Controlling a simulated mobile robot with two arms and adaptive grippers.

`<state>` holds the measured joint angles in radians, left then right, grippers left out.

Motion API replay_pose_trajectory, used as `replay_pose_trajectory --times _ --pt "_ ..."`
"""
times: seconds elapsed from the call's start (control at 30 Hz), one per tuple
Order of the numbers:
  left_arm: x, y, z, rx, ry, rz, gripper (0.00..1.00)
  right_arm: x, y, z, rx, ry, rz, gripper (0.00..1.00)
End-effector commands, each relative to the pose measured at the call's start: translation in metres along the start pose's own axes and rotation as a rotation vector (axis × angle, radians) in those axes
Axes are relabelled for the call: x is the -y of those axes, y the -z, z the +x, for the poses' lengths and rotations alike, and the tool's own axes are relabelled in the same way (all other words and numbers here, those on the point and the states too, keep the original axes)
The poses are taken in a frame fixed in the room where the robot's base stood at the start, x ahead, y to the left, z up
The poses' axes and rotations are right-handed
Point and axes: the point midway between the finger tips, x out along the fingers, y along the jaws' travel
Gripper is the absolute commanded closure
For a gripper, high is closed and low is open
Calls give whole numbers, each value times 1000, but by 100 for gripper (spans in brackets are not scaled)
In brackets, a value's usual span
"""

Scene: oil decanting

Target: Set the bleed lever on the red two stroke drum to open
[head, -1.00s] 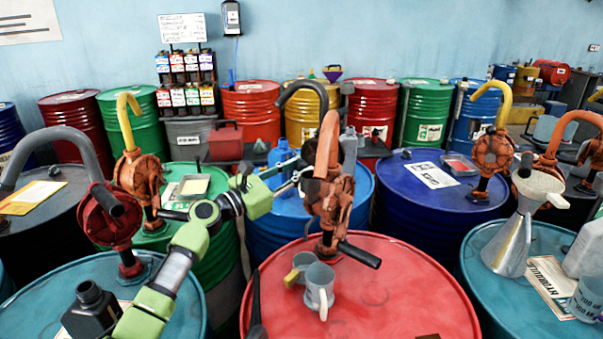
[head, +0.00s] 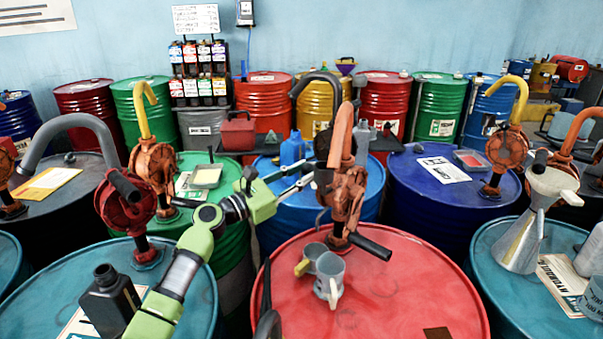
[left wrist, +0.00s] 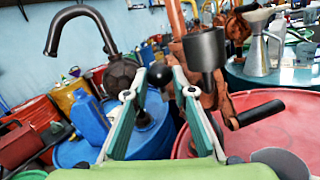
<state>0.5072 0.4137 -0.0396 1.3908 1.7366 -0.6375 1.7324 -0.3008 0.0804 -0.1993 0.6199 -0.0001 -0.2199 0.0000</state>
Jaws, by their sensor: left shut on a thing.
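The red drum (head: 390,290) stands in front at the middle of the head view. An orange-brown hand pump (head: 345,195) with a curved spout and a black-gripped crank (head: 362,243) rises from its far part. My left gripper (head: 311,173) reaches the pump's left side. In the left wrist view its two fingers (left wrist: 158,78) are on either side of a black ball knob (left wrist: 160,75), shut on it. The rest of the lever below the knob is hard to see, so its setting cannot be told. My right gripper is in neither current view.
A blue drum (head: 285,215) with a black curved pump is behind. Teal drums flank it; the left one holds a black bottle (head: 108,300), the right one a metal funnel jug (head: 530,225).

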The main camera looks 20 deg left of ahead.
Motion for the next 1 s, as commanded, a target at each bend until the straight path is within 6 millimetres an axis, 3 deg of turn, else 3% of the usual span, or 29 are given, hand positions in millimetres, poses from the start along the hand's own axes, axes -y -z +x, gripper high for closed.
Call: replay_pose_trajectory --times 0.07,0.1,0.13,0.63,1.0 --pt "7 12 0 -19 13 -5 100 -1 0 1 0 -1 0 60" --pt "7 12 0 -19 13 -5 74 -1 0 1 0 -1 -1 60" --pt "7 12 0 -19 13 -5 69 -1 0 1 0 -1 -1 60" --pt "3 5 -4 -7 5 -3 69 -2 1 0 -2 -1 -2 60" --pt "3 6 -60 -10 6 -3 69 0 1 0 -1 0 -1 60"
